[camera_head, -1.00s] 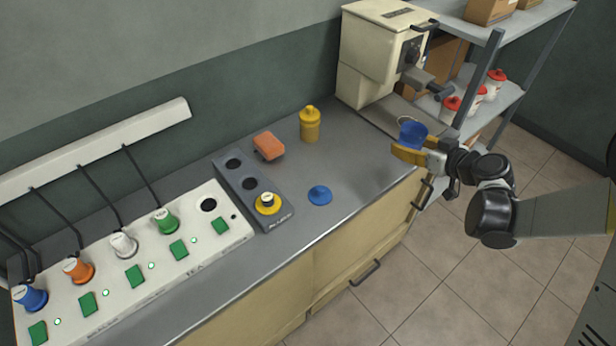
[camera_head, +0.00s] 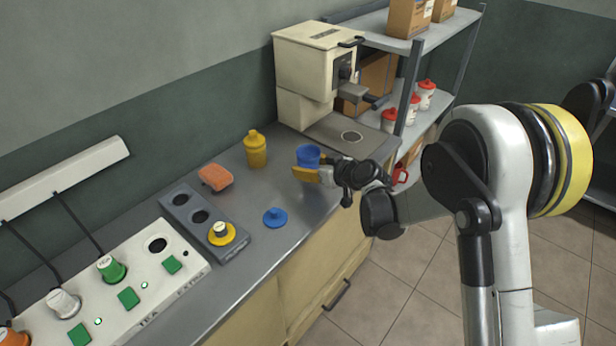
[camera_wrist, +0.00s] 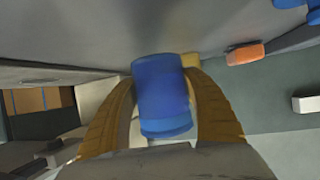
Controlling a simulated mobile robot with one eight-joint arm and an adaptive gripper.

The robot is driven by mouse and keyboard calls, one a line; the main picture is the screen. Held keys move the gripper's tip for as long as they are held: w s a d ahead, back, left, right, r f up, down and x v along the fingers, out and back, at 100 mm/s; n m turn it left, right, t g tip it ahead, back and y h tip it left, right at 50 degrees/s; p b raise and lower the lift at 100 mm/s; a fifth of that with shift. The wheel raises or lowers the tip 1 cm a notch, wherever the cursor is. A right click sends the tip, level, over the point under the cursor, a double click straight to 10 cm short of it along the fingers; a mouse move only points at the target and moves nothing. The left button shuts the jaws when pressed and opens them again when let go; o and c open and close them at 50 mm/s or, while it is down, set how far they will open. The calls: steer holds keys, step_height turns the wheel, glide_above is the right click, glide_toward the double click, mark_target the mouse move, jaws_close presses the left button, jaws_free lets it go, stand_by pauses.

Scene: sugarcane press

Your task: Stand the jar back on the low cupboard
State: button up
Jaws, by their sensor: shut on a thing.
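The blue jar (camera_head: 308,156) is held in my gripper (camera_head: 306,172), at the front right part of the low cupboard (camera_head: 215,323), which has a grey metal top and beige front. In the wrist view the jar (camera_wrist: 162,95) sits between the two yellow fingers of my gripper (camera_wrist: 160,100), which are shut on its sides. The jar looks about upright in the head view. I cannot tell whether its base touches the top. A round blue lid (camera_head: 275,218) lies on the top, left of and nearer than the jar.
A yellow bottle (camera_head: 256,149) and an orange sponge (camera_head: 215,177) stand left of the jar. A grey holder (camera_head: 209,228) and a white button panel (camera_head: 152,278) lie further left. A cream press (camera_head: 306,75) stands behind, beside a shelf rack (camera_head: 409,84). Bare top surrounds the lid.

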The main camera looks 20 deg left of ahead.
step_height(320, 180, down, 3)
steer(key=shift+f+b, duration=0.2)
steer(key=shift+b, duration=0.55)
steer(key=shift+r, duration=0.15)
steer(key=o, duration=1.5)
steer(key=shift+c, duration=0.2)
steer(key=shift+s+d+r+p, duration=0.15)
steer(key=shift+d+r+p, duration=0.05)
steer(key=shift+d+p, duration=0.1)
steer(key=p+v, duration=0.3)
steer(key=v, duration=0.7)
steer(key=shift+r, duration=0.1)
steer(key=shift+s+d+r, duration=0.15)
steer(key=shift+s+d, duration=0.2)
steer(key=shift+d, duration=0.1)
